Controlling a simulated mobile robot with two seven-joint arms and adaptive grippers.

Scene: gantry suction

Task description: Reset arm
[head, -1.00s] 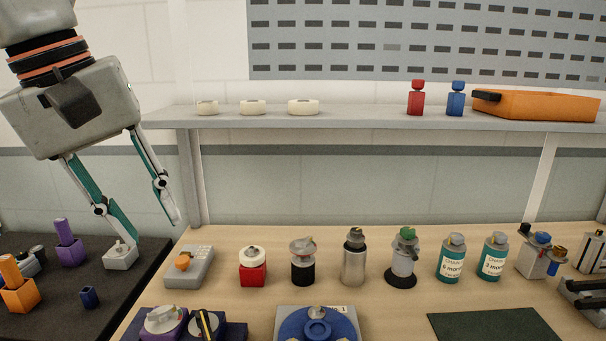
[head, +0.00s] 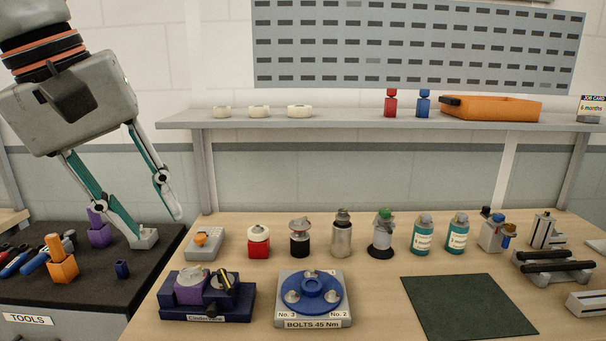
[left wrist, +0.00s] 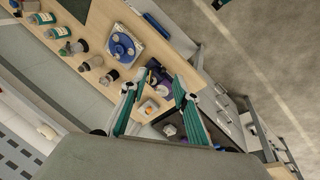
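My left gripper (head: 160,226) hangs at the left of the head view, its fingers spread apart with nothing between them. It points down near the shelf's left post and the border between the dark tool surface and the wooden bench. One fingertip overlaps a small grey block (head: 145,238) in the picture; whether they touch I cannot tell. In the left wrist view the two fingers (left wrist: 152,92) stand apart, with the bench beyond them. My right gripper is in neither view.
The wooden bench (head: 375,265) carries several bottles, a blue bolt fixture (head: 314,290), a purple-topped fixture (head: 206,295) and a green mat (head: 468,306). The dark tool surface (head: 95,285) is left.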

